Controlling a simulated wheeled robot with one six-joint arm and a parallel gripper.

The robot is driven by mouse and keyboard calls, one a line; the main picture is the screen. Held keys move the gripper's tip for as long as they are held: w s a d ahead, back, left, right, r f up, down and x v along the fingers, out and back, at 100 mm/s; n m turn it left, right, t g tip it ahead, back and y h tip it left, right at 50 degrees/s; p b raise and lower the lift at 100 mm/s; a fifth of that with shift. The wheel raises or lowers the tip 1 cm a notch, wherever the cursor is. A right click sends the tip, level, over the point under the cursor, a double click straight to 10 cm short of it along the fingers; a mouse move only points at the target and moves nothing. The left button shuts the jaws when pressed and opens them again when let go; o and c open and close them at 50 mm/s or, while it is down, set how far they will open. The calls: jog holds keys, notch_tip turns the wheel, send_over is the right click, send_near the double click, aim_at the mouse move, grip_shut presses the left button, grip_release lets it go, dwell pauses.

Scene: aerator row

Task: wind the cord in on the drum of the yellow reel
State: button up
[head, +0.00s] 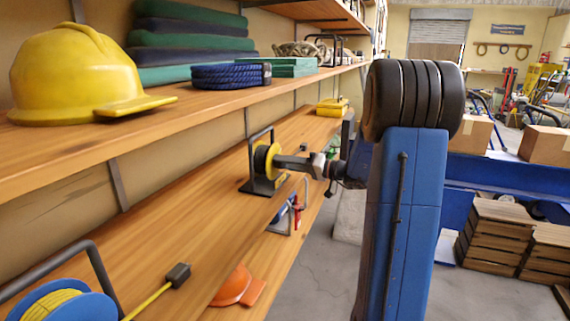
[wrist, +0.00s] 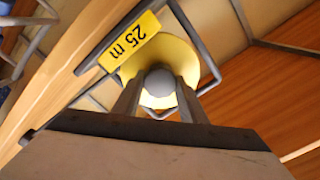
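The yellow reel (head: 261,158) stands on the middle shelf in a dark frame with a handle loop on top. Its drum faces my gripper (head: 283,162), which reaches in from the right, level with the drum's middle. In the wrist view the yellow drum (wrist: 182,48) fills the upper middle, with a round pale knob (wrist: 158,82) in front of it. My gripper (wrist: 159,88) has one finger on each side of this knob, seemingly touching it. A yellow "25 m" label (wrist: 130,46) is on the frame. I cannot make out the reel's cord.
A blue reel (head: 65,300) with yellow cord and a dark plug (head: 178,275) lies nearer on the same shelf. A yellow hard hat (head: 75,75) and a blue rope coil (head: 228,76) sit on the shelf above. An orange item (head: 233,285) is below. The shelf between the reels is clear.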

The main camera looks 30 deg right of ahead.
jog(key=shift+m, duration=0.3)
jog(key=m, duration=0.3)
jog(key=shift+m, duration=0.3)
jog(key=m, duration=0.3)
jog(key=shift+f+m, duration=0.1)
jog(key=shift+m, duration=0.2)
jog(key=m, duration=0.3)
jog(key=shift+m, duration=0.3)
jog(key=m, duration=0.3)
jog(key=shift+m, duration=0.4)
jog(key=m, duration=0.7)
jog(key=shift+f, duration=0.15)
jog(key=m, duration=0.3)
jog(key=shift+s+m, duration=0.1)
jog(key=shift+m, duration=2.2)
jog(key=shift+a, duration=0.1)
